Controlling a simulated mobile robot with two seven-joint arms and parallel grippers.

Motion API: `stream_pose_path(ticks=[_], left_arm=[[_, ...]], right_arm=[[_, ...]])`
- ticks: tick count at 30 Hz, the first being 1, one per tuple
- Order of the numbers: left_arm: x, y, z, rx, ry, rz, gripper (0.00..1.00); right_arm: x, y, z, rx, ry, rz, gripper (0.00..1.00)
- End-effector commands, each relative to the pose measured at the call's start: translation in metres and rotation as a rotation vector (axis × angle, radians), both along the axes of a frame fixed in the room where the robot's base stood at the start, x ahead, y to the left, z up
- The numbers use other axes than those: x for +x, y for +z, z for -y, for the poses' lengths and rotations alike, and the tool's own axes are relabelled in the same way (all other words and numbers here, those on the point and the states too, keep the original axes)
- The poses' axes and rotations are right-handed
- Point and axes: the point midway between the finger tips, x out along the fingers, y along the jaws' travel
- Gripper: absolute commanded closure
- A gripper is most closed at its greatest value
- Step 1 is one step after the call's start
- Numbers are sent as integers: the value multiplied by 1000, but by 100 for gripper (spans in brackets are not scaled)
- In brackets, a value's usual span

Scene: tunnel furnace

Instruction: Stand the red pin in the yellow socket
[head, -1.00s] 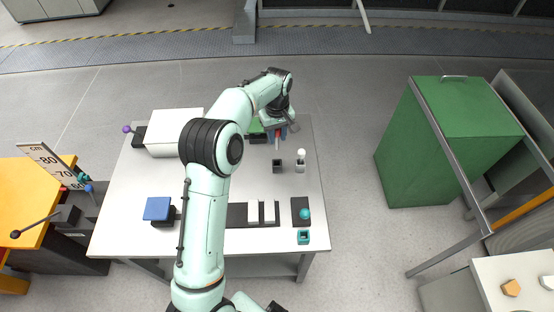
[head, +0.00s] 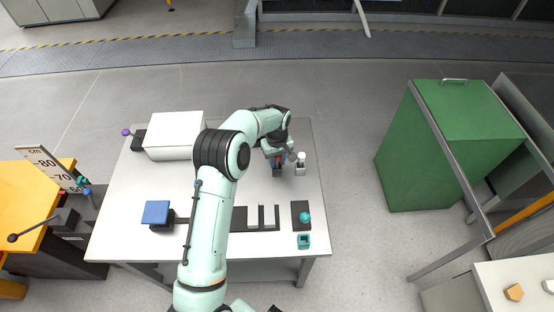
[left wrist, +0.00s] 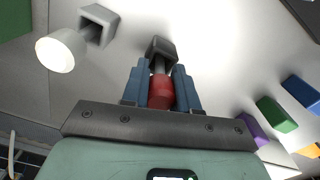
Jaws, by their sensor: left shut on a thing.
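My left gripper (head: 277,161) is at the far right part of the table, its blue fingers shut on the red pin (left wrist: 161,91). In the left wrist view, the pin's grey shaft points away from the gripper at a dark square socket (left wrist: 161,48). The shaft end meets the socket mouth; I cannot tell how deep it sits. The socket also shows below the gripper in the head view (head: 278,173), looking dark grey. I see no clearly yellow socket. My right gripper is not in view.
A white-topped pin (head: 301,157) stands in a grey socket close to the gripper's right. A white box (head: 174,135) stands at the back left. A teal ball (head: 305,217) and teal open socket (head: 304,241) are at the front right. Coloured blocks (left wrist: 270,113) show in the wrist view.

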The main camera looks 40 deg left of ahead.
Motion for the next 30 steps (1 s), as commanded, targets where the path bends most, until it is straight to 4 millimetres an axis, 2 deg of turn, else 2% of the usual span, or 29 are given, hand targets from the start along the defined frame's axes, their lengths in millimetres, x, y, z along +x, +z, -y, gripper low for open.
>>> stream_pose_path(ticks=[4, 5, 7, 15, 19, 23, 30], left_arm=[[0, -3, 0, 0, -1, 0, 100], [0, -4, 0, 0, -1, 0, 68], [0, -3, 0, 0, -1, 0, 46], [0, -2, 0, 0, -1, 0, 46], [1, 5, 0, 0, 0, 1, 46], [1, 26, 0, 1, -1, 4, 46], [1, 79, 0, 2, -1, 5, 46]], right_arm=[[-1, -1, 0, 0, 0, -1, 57], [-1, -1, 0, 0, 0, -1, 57], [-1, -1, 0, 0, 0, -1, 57], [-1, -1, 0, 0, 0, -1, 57], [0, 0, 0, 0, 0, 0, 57], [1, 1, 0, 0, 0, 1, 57], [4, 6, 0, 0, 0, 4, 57]])
